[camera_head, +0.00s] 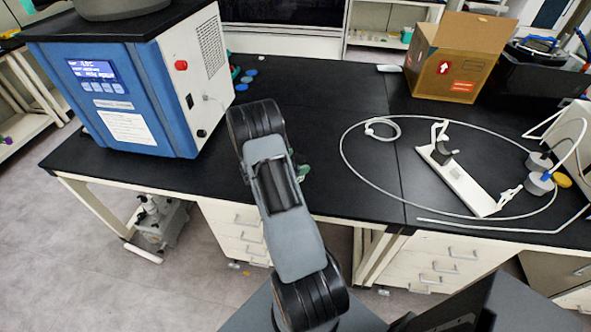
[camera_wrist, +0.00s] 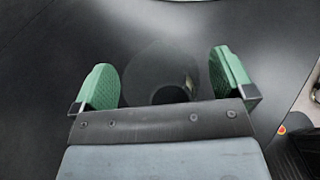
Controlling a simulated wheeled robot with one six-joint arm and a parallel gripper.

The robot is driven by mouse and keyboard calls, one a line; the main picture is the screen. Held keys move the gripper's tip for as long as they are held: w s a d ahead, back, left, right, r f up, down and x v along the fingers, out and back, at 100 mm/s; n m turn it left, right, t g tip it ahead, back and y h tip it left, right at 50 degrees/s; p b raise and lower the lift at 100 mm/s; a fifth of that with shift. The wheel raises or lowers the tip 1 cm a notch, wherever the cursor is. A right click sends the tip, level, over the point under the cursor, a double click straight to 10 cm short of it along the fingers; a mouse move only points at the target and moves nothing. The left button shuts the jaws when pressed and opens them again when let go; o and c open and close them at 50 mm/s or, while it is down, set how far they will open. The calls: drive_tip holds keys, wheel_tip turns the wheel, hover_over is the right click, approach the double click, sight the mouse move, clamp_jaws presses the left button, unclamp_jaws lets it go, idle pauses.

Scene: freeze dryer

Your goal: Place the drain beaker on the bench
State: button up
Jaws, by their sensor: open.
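My gripper (camera_wrist: 163,78) is open in the wrist view, with a green finger on each side and a gap between them. A faint, see-through rounded vessel, apparently the drain beaker (camera_wrist: 150,62), shows between the fingers, with a dark ring and a small pale mark on it. It appears to be on the black bench, and neither finger visibly touches it. In the head view the bench (camera_head: 335,105) is a long black top. My arm hides the beaker there, and only a green bit of the gripper (camera_head: 303,172) shows beside the arm.
The blue and white freeze dryer (camera_head: 130,100) stands at the left of the bench. A cardboard box (camera_head: 458,58) is at the back right. Looped tubing (camera_head: 350,170) and a white stand (camera_head: 462,183) lie at the right. The bench middle is mostly clear.

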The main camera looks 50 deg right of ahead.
drive_tip(key=c, duration=1.3)
drive_tip(key=shift+c, duration=0.2)
drive_tip(key=shift+r, duration=0.1)
